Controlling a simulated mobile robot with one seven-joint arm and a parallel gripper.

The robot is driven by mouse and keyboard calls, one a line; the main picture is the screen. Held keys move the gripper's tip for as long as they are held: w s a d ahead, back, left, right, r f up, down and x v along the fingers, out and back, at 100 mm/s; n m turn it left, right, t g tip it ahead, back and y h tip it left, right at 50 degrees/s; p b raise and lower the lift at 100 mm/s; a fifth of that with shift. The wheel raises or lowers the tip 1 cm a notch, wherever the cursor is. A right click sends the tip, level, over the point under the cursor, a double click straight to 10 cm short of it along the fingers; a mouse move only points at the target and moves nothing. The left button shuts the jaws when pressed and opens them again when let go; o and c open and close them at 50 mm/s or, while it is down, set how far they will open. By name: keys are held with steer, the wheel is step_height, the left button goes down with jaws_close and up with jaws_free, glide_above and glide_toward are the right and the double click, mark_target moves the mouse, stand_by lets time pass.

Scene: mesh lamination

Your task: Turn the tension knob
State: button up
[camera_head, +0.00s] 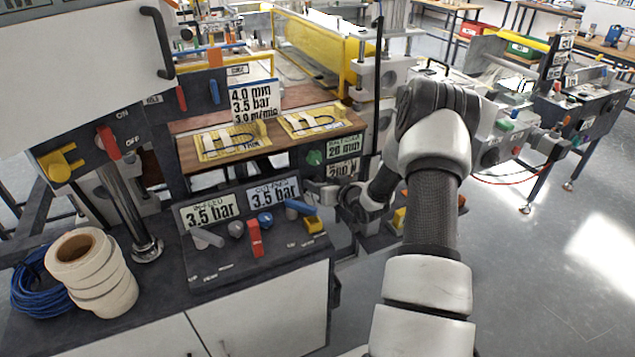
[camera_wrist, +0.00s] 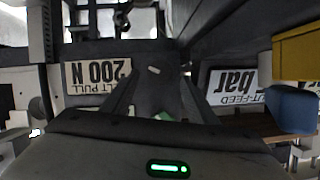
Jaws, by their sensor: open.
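My gripper (camera_head: 318,188) is low at the right end of the slanted control panel, just under the green knob (camera_head: 315,157) and beside the belt pull label (camera_head: 342,169). In the wrist view my gripper (camera_wrist: 155,88) is open, its dark fingers reaching forward. A dark part with a small pale mark (camera_wrist: 153,71) shows between or just beyond the fingers; it may be the tension knob, but I cannot tell whether the fingers touch it. The belt pull label, reading 200 N (camera_wrist: 98,73), is upside down to the left. In the head view any knob at the fingertips is hidden.
The wooden bed (camera_head: 270,140) lies above. White tape rolls (camera_head: 105,285) stand at left.

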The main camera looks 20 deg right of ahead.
steer(key=shift+x, duration=1.3)
steer(key=c, duration=1.1)
steer(key=shift+o, duration=0.2)
steer(key=shift+d+m, duration=0.1)
steer(key=shift+m, duration=0.2)
steer(key=m+y, duration=0.1)
steer(key=m+y+b, duration=0.1)
steer(key=m, duration=0.1)
steer(key=shift+d+f+y, duration=0.2)
steer(key=shift+d+y, duration=0.05)
steer(key=shift+y, duration=0.05)
steer(key=shift+f+m+t+y+b, duration=0.15)
steer(key=shift+m+t+y+b, duration=0.35)
steer(key=shift+m, duration=0.5)
steer(key=shift+d+m+y+b, duration=0.1)
steer(key=shift+m+y+b, duration=0.4)
steer(key=shift+m+b, duration=0.45)
steer(key=shift+m, duration=0.25)
